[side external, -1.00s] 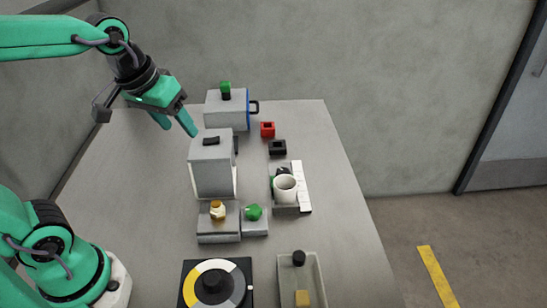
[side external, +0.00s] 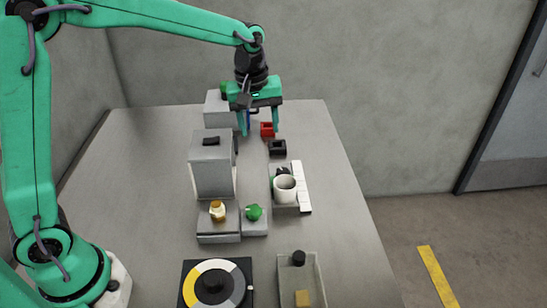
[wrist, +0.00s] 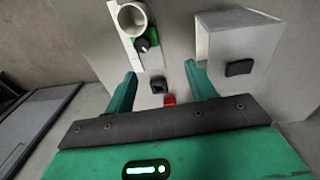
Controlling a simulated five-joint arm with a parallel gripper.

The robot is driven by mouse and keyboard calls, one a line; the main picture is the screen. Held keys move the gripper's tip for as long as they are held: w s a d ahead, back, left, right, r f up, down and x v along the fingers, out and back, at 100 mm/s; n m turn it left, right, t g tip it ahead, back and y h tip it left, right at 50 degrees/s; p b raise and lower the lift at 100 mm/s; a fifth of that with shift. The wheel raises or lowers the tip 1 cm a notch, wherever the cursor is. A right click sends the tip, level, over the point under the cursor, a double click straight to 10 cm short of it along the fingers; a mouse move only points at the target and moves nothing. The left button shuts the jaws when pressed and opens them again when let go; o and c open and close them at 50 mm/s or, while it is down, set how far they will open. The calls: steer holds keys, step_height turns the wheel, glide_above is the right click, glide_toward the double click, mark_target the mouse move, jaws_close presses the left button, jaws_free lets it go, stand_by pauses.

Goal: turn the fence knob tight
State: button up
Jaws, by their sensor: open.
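A black knob (wrist: 147,45) on a green part sits beside a white graduated strip (wrist: 128,48) in the wrist view; I take it for the fence knob. In the side view this knob (side external: 282,171) is mostly hidden behind a white mug (side external: 285,190), and the strip (side external: 301,187) runs to its right. My gripper (side external: 259,128) points down, open and empty, at the back of the table above the red block. It is well behind the knob and apart from it. The fingers also show in the wrist view (wrist: 160,72), with the knob beyond their tips.
A red block (side external: 267,130) and a black block (side external: 278,148) lie near my gripper. A grey box-shaped machine (side external: 211,168) stands to the left. A green knob (side external: 254,212), a dial (side external: 211,285) and a tray (side external: 318,275) are nearer the front. The table's right side is clear.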

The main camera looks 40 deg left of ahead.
mark_target(283, 170)
steer(key=w+d+f+n, duration=0.1)
steer(key=f, duration=0.1)
steer(key=w+d+f+n, duration=0.1)
steer(key=w+f, duration=0.1)
steer(key=f, duration=0.1)
steer(key=w+d+f+g, duration=0.1)
steer(key=w+f, duration=0.1)
steer(key=shift+w+f+n, duration=0.2)
steer(key=shift+w+n, duration=0.05)
steer(key=shift+n, duration=0.15)
steer(key=shift+f, duration=0.1)
steer(key=shift+f, duration=3.85)
steer(key=shift+c, duration=0.2)
steer(key=shift+a, duration=0.1)
steer(key=c, duration=0.9)
